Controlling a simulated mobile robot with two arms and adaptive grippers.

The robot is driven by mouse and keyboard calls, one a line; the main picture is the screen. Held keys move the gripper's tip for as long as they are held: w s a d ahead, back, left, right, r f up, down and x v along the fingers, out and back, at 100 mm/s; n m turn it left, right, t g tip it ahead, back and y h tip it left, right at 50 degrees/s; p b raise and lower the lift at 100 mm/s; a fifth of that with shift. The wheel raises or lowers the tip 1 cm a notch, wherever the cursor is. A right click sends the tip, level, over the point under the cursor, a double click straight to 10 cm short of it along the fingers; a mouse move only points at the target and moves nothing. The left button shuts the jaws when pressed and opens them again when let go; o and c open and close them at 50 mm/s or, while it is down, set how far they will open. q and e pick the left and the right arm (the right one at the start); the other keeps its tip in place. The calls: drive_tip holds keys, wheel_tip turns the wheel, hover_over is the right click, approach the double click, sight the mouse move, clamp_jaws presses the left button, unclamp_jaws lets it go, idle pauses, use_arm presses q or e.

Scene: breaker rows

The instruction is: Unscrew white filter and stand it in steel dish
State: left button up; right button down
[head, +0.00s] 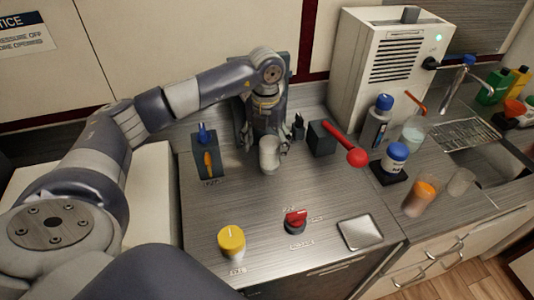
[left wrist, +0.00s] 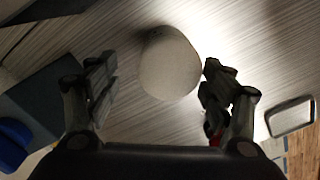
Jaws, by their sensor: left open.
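The white filter (head: 269,157) is a pale rounded cylinder near the back of the grey counter, just below my left gripper (head: 272,141). In the left wrist view the filter (left wrist: 168,66) shows between the two spread fingers, with a gap on each side. The left gripper is open and not closed on it. The filter's mount is hidden behind my arm and gripper. The steel dish (head: 360,233) is a shallow, empty square tray at the counter's front right. It also shows at the right in the left wrist view (left wrist: 291,117). My right gripper is not in view.
A red-knobbed lever (head: 346,147) on a dark block stands right of the filter. Bottles and cups stand right. The counter's middle is clear.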

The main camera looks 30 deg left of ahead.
use_arm(q)
drive_tip(key=shift+w+a+r+m, duration=0.1)
drive_tip(key=shift+w+a+m, duration=0.1)
drive_tip(key=shift+w+m, duration=0.35)
drive_tip(key=shift+w+d+f+m+b, duration=0.1)
drive_tip(key=shift+m+b, duration=0.1)
drive_tip(key=shift+m, duration=0.2)
drive_tip(key=shift+w+f+m+b, duration=0.1)
drive_tip(key=shift+m+b, duration=0.05)
drive_tip(key=shift+m, duration=0.2)
drive_tip(key=m, duration=0.2)
drive_tip(key=shift+w+d+f+m+b, duration=0.15)
drive_tip(key=shift+w+f+m+b, duration=0.15)
drive_tip(key=shift+w+f, duration=0.1)
drive_tip(key=shift+m, duration=0.6)
drive_tip(key=m, duration=0.1)
drive_tip(key=s+m+b, duration=0.1)
drive_tip(key=shift+d+r+m, duration=0.1)
drive_tip(key=shift+r+m, duration=0.1)
drive_tip(key=shift+m, duration=0.7)
drive_tip(key=shift+w+f+m+b, duration=0.15)
drive_tip(key=shift+m+b, duration=0.3)
drive_tip(key=shift+m, duration=1.95)
